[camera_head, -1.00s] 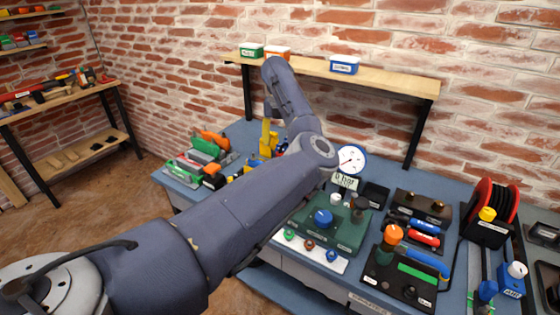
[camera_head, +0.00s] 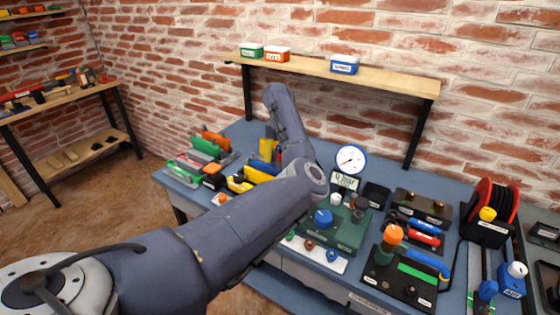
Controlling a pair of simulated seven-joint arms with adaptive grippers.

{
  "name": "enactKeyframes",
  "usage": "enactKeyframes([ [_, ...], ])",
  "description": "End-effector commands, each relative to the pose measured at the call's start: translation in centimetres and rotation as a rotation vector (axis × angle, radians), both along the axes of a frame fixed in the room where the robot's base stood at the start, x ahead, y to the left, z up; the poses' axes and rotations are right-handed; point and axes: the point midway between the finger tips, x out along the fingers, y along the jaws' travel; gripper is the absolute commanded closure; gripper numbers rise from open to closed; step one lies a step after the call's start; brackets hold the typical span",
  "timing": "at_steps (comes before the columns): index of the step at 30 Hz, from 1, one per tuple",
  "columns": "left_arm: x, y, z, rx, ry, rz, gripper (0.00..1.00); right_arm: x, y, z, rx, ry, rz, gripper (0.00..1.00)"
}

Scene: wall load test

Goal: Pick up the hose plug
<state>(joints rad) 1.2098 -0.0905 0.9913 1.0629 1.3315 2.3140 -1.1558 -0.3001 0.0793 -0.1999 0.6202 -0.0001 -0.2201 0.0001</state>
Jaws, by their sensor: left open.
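I cannot tell for certain which piece is the hose plug. Small green, red and blue knobbed pieces (camera_head: 309,245) sit on a white strip in front of the green box (camera_head: 345,231). An orange-capped piece (camera_head: 392,235) stands on the black board at the right. My right gripper is not in view.
The blue bench (camera_head: 242,133) is crowded. A round gauge (camera_head: 351,158) stands behind the green box. A red hose reel (camera_head: 492,205) is at the right. Green and orange tools (camera_head: 205,145) are at the left.

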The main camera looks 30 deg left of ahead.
Motion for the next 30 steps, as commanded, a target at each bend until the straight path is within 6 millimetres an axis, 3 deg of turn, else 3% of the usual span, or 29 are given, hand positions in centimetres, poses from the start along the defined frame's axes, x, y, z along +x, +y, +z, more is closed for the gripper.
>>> enactKeyframes([
  [6,0.00,-0.01,-0.01,0.000,0.000,0.000,0.41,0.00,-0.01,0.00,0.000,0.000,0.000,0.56],
  [21,0.01,-0.02,0.00,0.000,0.000,-0.001,0.99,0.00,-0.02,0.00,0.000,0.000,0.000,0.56],
  [30,0.02,-0.01,0.04,0.000,0.000,-0.001,1.00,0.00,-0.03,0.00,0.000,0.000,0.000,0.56],
])
